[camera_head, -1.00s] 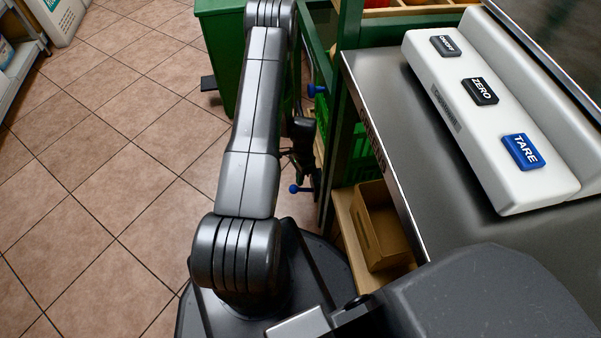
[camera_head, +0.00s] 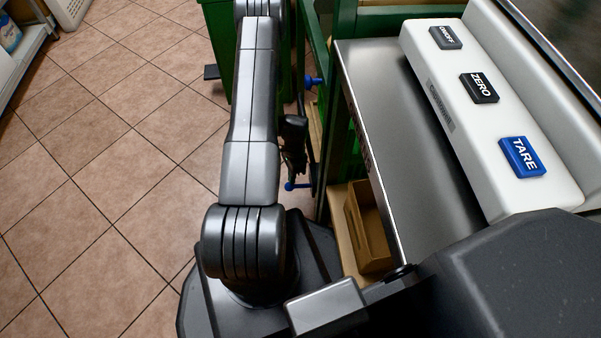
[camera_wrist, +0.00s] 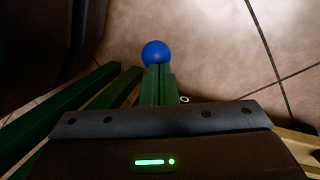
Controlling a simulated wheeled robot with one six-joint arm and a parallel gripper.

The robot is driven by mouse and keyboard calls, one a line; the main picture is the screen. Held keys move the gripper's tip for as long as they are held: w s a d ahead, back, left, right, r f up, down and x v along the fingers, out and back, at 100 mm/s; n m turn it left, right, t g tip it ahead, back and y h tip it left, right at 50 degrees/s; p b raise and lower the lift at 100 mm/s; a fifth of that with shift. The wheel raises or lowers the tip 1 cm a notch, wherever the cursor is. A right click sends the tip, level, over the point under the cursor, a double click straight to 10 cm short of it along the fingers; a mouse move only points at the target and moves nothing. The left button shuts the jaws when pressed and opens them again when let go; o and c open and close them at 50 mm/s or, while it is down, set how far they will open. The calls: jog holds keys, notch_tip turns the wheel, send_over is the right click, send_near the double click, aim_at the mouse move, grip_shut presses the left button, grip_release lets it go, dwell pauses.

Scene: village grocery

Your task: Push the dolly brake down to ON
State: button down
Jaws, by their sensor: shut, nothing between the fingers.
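A blue ball knob (camera_head: 290,186) on a short lever sticks out low from the green frame; no ON marking is readable. A second blue knob (camera_head: 313,81) sits higher on the frame. My gripper (camera_head: 294,165) hangs downward beside the frame, just above the lower knob; it is dark and partly hidden by my arm. In the wrist view a blue ball (camera_wrist: 155,53) lies just past the tips of my shut, empty fingers (camera_wrist: 159,70), which look green there. Whether they touch is unclear. I cannot tell which part is the dolly brake.
A green bin (camera_head: 216,40) with a black pedal-like part (camera_head: 211,72) stands behind my arm. A steel counter (camera_head: 385,110) carries a white scale (camera_head: 430,60) at right. A cardboard box (camera_head: 368,230) sits below the counter. The tiled floor (camera_head: 100,200) at left is clear.

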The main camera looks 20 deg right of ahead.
jog(key=shift+w+a+f+b, duration=0.1)
jog(key=shift+a+f+b, duration=0.25)
jog(key=shift+f, duration=0.15)
jog(key=shift+a+f+b, duration=0.2)
jog(key=shift+f+b, duration=0.1)
jog(key=shift+f, duration=0.2)
jog(key=shift+a+f+b, duration=0.3)
jog(key=shift+f+b, duration=0.3)
jog(key=shift+f, duration=0.2)
jog(key=shift+f, duration=0.1)
